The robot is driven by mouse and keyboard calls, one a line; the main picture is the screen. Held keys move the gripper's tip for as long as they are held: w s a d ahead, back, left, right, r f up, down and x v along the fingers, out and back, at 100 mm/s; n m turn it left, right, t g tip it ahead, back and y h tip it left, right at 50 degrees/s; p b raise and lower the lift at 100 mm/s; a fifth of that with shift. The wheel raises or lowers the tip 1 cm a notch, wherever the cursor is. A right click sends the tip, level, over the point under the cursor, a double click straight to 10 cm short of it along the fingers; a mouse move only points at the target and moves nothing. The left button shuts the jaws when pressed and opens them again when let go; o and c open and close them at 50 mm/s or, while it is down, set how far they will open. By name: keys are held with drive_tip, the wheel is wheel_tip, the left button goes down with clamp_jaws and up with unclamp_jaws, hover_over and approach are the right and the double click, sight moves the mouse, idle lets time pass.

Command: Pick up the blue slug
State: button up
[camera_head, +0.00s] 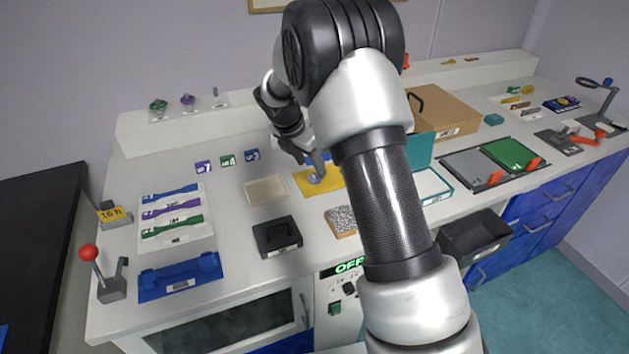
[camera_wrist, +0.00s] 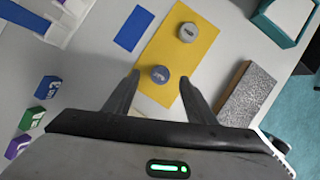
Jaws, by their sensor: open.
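The blue slug (camera_wrist: 160,75), a short round disc with a dark blue-grey top, sits on the yellow mat (camera_wrist: 207,55) in the wrist view. A second round slug (camera_wrist: 187,33), grey, sits further up the same mat, apart from it. My gripper (camera_wrist: 160,81) is open, one finger on each side of the blue slug, with visible gaps and nothing held. How high the fingertips are above the mat is hard to tell. In the head view the yellow mat (camera_head: 304,183) is partly hidden behind my arm, and the fingers are small there.
A blue rectangle (camera_wrist: 133,28) lies left of the mat. A speckled block (camera_wrist: 246,92) stands to the right, near my right finger. Small blue, green and purple blocks (camera_wrist: 31,118) stand at the left.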

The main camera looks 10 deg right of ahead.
sight(315, 175)
drive_tip(key=x, duration=0.4)
drive_tip(key=shift+s+f, duration=0.2)
drive_tip(key=c, duration=1.1)
drive_tip(key=shift+a, duration=0.1)
drive_tip(key=shift+r, duration=0.15)
